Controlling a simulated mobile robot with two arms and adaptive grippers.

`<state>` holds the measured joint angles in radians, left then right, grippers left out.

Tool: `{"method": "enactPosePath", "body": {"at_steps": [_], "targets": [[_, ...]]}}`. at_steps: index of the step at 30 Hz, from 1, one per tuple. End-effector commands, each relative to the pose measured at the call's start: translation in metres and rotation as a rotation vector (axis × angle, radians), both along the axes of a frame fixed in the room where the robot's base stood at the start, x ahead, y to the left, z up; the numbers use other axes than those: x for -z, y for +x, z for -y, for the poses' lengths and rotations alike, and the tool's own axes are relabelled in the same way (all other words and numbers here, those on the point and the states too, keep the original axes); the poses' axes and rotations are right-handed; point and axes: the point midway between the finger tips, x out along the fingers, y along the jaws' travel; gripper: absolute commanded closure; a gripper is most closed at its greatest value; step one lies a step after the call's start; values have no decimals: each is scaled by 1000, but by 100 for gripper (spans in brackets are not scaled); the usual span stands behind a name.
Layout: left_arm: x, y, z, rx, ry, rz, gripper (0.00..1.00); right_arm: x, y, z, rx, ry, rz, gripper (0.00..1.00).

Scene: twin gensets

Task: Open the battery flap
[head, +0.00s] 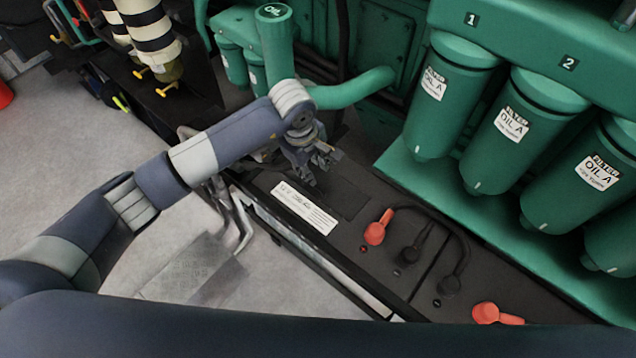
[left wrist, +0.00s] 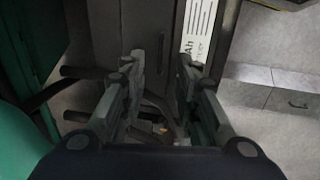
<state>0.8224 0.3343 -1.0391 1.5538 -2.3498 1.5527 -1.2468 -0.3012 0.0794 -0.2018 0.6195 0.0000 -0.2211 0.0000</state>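The black battery (head: 345,240) sits in a tray below the green filters and has a white label (head: 305,207) on its top. A darker flat patch (head: 345,196) beside the label may be the battery flap; I cannot tell for sure. It looks flat on the battery top. My left gripper (head: 318,168) is above the far end of the battery, just beyond the label. In the left wrist view its two fingers (left wrist: 161,100) stand apart with nothing held between them. The label (left wrist: 198,35) shows ahead, to the right of centre. My right gripper is out of view.
Red terminal caps (head: 376,229) and black cables (head: 448,240) lie on the battery top. Green oil filters (head: 512,130) stand at the right. A green pipe (head: 350,88) passes close behind my left wrist. Grey floor is free at the left.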

Motion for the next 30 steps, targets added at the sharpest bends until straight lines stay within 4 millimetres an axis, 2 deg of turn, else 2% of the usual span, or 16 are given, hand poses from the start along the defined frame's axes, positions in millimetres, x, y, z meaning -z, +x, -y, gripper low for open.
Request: {"method": "enactPosePath", "body": {"at_steps": [5,15,18,24,30], "targets": [[21,2,2,0,5,-5,71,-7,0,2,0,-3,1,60],[78,10,9,-2,2,-6,71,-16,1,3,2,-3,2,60],[88,13,11,-1,0,-4,71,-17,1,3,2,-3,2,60],[101,15,13,0,0,-3,71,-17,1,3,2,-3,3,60],[104,16,13,0,-1,-2,71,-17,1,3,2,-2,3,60]]}}
